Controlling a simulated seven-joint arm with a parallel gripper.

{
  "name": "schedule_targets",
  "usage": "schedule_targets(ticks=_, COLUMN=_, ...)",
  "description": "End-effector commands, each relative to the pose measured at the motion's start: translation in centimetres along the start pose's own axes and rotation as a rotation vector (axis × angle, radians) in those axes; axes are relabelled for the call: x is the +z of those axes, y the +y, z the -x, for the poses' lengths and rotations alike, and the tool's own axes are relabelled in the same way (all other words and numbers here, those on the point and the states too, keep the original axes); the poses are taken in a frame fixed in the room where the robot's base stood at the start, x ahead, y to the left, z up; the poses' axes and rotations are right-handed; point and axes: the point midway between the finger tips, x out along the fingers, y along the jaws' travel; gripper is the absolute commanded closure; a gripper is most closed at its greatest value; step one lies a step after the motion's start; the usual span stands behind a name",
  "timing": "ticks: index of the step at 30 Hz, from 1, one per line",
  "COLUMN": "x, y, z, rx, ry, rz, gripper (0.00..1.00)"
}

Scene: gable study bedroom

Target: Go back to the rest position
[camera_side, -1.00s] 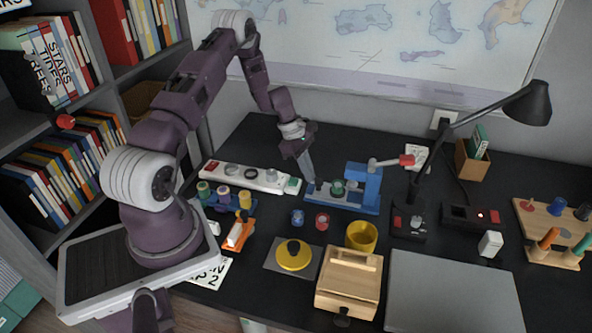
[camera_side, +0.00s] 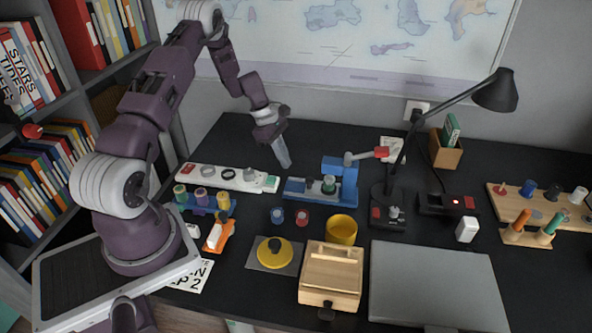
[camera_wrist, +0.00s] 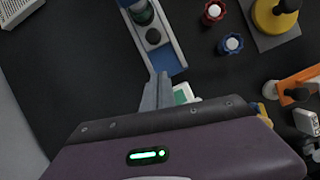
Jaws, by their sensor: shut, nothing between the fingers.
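My gripper (camera_side: 284,160) is shut and empty. It hangs in the air, fingers pointing down, above the left end of a blue lever press (camera_side: 340,170) with a red-tipped handle. A small green-and-grey piece (camera_side: 328,184) sits on the press base. In the wrist view my gripper's closed fingers (camera_wrist: 157,92) show beside the near end of the press's blue base (camera_wrist: 165,60); they look apart from it, though the exact gap cannot be told.
A white strip (camera_side: 228,177) with round fittings lies left of the press. Spools, a yellow cup (camera_side: 342,230), a wooden box (camera_side: 331,274) and a grey panel (camera_side: 437,284) fill the front. A desk lamp (camera_side: 496,92) stands right. Above the desk, beside the map, is free space.

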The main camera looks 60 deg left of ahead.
Motion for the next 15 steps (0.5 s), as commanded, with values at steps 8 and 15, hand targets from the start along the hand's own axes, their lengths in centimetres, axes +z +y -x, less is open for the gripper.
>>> schedule_targets(ticks=8, x=-0.3, y=0.0, z=6.0, rx=0.002, ry=0.005, rz=0.005, gripper=1.00)
schedule_targets(ticks=15, x=6.8, y=-1.9, z=11.9, rx=0.019, ry=0.035, rz=-0.275, gripper=1.00)
